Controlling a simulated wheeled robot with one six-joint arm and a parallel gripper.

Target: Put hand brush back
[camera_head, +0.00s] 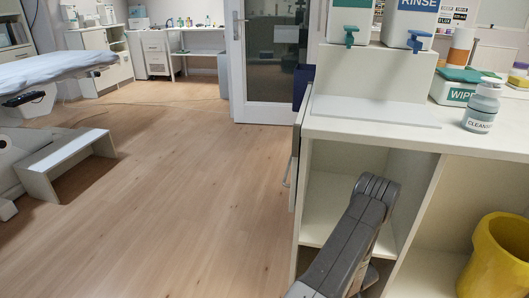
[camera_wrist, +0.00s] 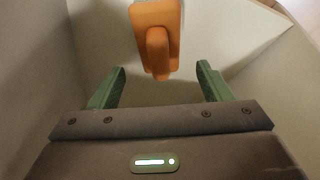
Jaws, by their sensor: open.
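In the wrist view, an orange hand brush (camera_wrist: 155,22) is at the top centre, its rounded handle pointing down the picture towards me. It is inside a pale-walled compartment. My gripper (camera_wrist: 161,68) has two green fingers spread wide, one to each side of the handle's end. A gap shows between each finger and the handle, and nothing is held. In the head view, my grey arm reaches into the open front of the white cabinet (camera_head: 416,128). My gripper and the brush are hidden there.
On the cabinet top stand a cleanser bottle (camera_head: 482,108), a wipes box (camera_head: 456,88) and a rinse dispenser (camera_head: 412,22). A yellow bin (camera_head: 500,255) is in the right compartment. Compartment walls are close around the gripper.

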